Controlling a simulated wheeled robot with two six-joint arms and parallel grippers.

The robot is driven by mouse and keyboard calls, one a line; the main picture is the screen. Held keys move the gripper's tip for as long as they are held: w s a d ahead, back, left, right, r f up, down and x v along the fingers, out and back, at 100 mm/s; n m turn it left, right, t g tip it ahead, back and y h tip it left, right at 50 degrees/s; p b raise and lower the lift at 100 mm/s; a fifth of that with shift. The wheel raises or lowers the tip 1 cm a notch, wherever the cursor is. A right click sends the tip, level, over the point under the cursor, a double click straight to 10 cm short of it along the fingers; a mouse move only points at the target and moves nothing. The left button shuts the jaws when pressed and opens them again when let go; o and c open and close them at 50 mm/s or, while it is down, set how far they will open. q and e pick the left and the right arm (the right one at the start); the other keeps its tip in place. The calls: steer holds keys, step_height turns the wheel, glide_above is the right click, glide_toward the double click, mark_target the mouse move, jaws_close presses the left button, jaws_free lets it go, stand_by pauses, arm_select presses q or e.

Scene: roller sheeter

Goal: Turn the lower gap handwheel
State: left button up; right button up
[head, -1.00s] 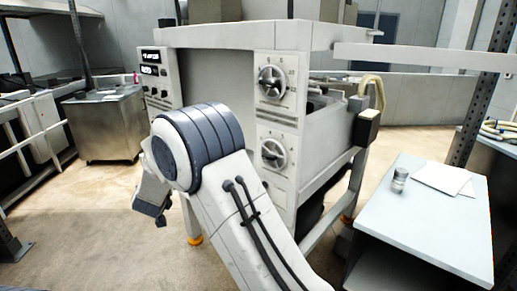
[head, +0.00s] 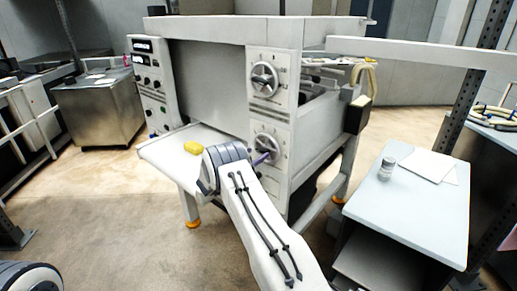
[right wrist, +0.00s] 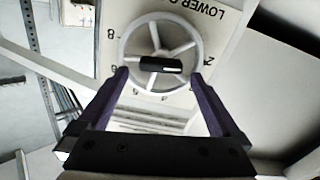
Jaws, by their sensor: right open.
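The lower gap handwheel (head: 266,144) is a grey spoked wheel on the white front panel of the sheeter, partly hidden by my right arm in the head view. In the right wrist view the handwheel (right wrist: 161,50) faces me, under lettering that starts "LOWER", with a black bar across its lower middle. My right gripper (right wrist: 160,75) is open, its purple fingers pointing at the wheel, one tip near each side of the rim. I cannot tell whether the tips touch it. In the head view one purple finger (head: 261,158) shows just below the wheel. My left gripper is out of view.
An upper handwheel (head: 264,79) sits above on the same panel. A side table (head: 420,215) with a small jar (head: 387,168) and papers (head: 428,166) stands right.

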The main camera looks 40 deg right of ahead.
mark_target(266, 148)
steer(key=shift+x, duration=1.3)
